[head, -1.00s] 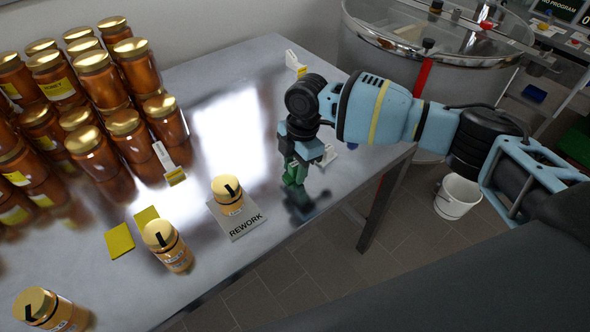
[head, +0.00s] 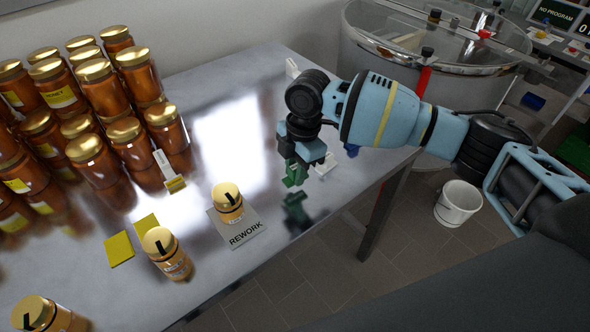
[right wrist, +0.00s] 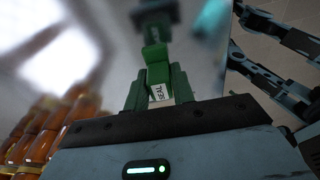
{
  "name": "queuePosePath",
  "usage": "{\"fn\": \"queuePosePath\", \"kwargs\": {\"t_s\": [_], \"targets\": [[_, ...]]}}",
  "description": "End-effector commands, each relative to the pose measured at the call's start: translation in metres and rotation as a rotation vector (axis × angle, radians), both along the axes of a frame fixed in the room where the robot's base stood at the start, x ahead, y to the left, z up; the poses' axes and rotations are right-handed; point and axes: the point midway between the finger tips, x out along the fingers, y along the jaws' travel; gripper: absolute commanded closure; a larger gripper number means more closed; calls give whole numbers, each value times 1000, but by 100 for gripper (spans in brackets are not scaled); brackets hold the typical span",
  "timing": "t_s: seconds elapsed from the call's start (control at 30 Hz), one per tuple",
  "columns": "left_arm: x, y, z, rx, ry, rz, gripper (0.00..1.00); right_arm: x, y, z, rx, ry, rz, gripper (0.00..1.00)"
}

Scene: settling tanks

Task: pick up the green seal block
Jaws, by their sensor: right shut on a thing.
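The green seal block (right wrist: 157,75), with a white SEAL label, sits between the fingers of my right gripper (right wrist: 157,92) in the right wrist view. In the head view my right gripper (head: 294,165) is shut on the block (head: 294,176) near the right edge of the steel table (head: 225,105). The block hangs above the table, with a dark reflection below it and a gap between. The fingers partly hide it. My left gripper is not in view.
Amber honey jars (head: 110,90) crowd the table's left. A jar (head: 227,204) stands on the REWORK plate (head: 243,233), left of my gripper. A white item (head: 325,165) lies beside the gripper. A steel tank (head: 420,60) stands behind, and a white bucket (head: 458,203) on the floor.

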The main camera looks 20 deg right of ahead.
Motion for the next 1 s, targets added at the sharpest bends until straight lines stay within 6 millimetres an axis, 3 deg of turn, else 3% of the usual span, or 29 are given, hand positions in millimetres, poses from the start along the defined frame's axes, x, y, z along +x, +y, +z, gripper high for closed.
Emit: {"fn": "queuePosePath", "kwargs": {"t_s": [0.5,0.7,1.0], "targets": [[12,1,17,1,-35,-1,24,-109,22,13,1,-3,3,98],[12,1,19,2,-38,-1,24,-133,27,15,1,-4,0,98],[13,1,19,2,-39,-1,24,-142,29,15,0,-2,-2,98]]}}
